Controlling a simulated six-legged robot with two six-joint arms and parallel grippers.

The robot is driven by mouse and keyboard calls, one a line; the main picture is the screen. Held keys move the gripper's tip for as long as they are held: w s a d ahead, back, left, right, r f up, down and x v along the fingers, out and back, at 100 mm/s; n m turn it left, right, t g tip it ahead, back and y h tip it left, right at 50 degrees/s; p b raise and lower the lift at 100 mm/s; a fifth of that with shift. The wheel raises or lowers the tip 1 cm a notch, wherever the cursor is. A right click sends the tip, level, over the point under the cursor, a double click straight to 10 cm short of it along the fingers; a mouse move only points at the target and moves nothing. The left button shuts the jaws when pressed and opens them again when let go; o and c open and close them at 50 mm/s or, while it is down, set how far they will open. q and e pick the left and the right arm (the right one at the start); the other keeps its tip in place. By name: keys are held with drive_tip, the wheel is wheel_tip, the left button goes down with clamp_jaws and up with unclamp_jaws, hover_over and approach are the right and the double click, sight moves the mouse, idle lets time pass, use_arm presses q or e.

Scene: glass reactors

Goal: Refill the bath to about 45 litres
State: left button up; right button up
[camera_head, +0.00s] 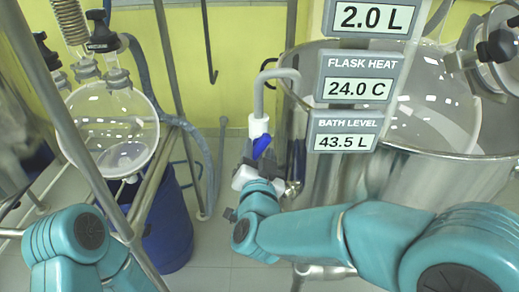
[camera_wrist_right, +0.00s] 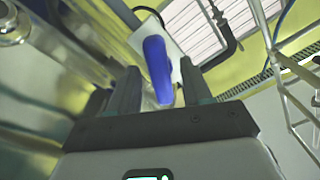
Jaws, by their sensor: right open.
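The bath (camera_head: 440,190) is the large steel vessel at the right in the head view. Its level display (camera_head: 346,142) reads 43.5 L. A tap with a blue lever handle (camera_head: 262,145) sits on a white valve body (camera_head: 258,127) under a bent grey pipe left of the bath. My right gripper (camera_head: 256,160) is at the tap. In the right wrist view, the open fingers of the gripper (camera_wrist_right: 158,88) stand on both sides of the blue lever (camera_wrist_right: 157,68), with gaps visible. My left gripper is not in view; only my left arm shows.
A round glass flask (camera_head: 110,128) hangs at the left in a metal frame, above a blue drum (camera_head: 165,230). Other displays (camera_head: 360,90) show 2.0 L and flask heat 24.0 C. A hose and frame poles stand between flask and tap. Some tiled floor is clear below.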

drive_tip(key=shift+s, duration=0.1)
drive_tip(key=c, duration=0.9)
clamp_jaws()
